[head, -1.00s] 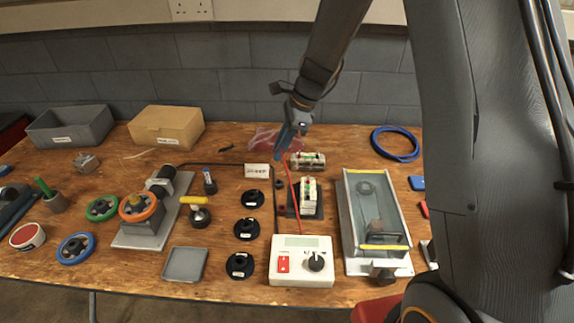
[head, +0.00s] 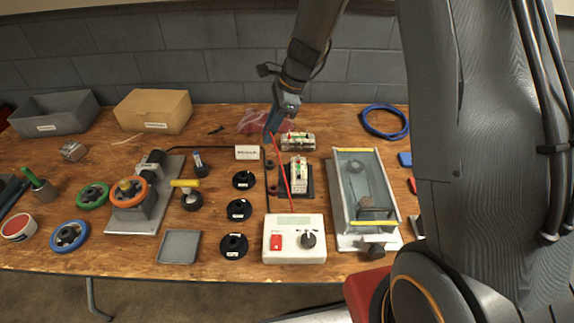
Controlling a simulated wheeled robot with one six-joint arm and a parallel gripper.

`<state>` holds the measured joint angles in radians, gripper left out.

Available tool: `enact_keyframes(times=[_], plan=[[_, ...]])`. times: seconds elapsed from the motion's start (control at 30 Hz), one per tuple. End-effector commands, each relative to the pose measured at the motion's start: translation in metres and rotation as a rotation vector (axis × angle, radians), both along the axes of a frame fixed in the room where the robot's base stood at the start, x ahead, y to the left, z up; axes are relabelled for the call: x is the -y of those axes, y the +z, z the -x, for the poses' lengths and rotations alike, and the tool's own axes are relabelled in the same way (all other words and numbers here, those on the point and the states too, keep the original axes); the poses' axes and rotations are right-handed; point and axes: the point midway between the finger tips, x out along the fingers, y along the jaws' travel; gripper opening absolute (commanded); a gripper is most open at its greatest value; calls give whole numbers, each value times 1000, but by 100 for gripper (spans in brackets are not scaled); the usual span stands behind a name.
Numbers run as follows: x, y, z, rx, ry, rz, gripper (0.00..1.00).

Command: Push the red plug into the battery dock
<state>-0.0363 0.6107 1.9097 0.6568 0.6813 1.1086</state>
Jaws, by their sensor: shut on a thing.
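My gripper (head: 269,134) points down over the middle of the bench, just behind and left of the battery dock. It is shut on the red plug, which is mostly hidden at the fingertips. A red lead (head: 285,173) runs from the gripper down to the white meter box (head: 294,251). The battery dock (head: 307,190) is a dark base with a white battery pack (head: 298,173) standing in it. The plug looks apart from the dock; its exact height is hard to tell.
A second battery pack (head: 298,141) lies behind the dock. A small white sign (head: 247,152) stands to the left, with black discs (head: 239,210) in front of it. A clear-lidded grey case (head: 364,205) stands close on the right.

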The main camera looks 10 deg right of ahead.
Motion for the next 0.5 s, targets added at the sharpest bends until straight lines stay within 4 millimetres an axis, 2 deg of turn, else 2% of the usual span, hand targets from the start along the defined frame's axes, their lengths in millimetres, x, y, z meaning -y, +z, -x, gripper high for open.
enact_keyframes(times=[0.3, 0.5], plan=[[-4, -15, 74, -15, 0, -8, 0], [-2, -24, 98, -19, -1, 3, 0]])
